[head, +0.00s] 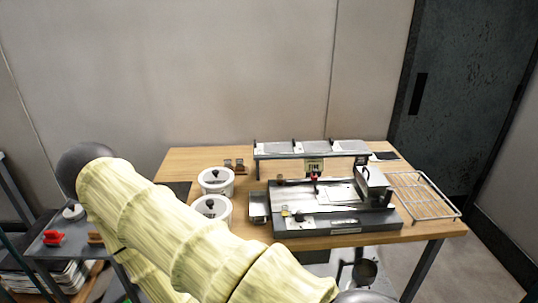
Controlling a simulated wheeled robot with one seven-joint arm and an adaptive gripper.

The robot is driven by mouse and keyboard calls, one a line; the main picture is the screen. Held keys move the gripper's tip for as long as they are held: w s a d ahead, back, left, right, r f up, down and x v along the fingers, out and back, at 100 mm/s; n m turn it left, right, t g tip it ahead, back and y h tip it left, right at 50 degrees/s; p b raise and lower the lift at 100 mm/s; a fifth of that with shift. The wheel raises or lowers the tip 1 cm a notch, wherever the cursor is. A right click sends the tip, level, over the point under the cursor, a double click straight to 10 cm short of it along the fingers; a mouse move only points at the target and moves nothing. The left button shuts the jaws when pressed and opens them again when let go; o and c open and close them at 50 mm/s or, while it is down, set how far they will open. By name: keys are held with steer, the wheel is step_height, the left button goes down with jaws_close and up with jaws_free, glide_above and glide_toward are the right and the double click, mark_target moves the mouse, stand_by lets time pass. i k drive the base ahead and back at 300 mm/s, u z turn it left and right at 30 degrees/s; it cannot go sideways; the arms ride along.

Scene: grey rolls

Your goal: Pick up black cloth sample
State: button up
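Two dark flat pieces lie on the wooden table (185,160). One dark flat piece (177,190) is at the table's left side, partly hidden behind my pale yellow arm. A smaller dark flat piece (384,156) lies at the back right, beside the raised rack. Either could be the black cloth sample; I cannot tell which from this view. My arm crosses the lower left and middle of the head view. My gripper does not show, so I cannot see whether it holds anything.
Two white lidded pots (216,181) stand at the table's left. A grey and black machine (335,222) fills the middle front, with a raised rack (311,147) behind it. A wire rack (424,196) overhangs the right edge. A lower shelf unit (62,240) stands at left.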

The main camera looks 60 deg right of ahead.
mark_target(337, 194)
steer(key=u, duration=1.35)
steer(key=k, duration=2.3)
steer(key=z, duration=1.5)
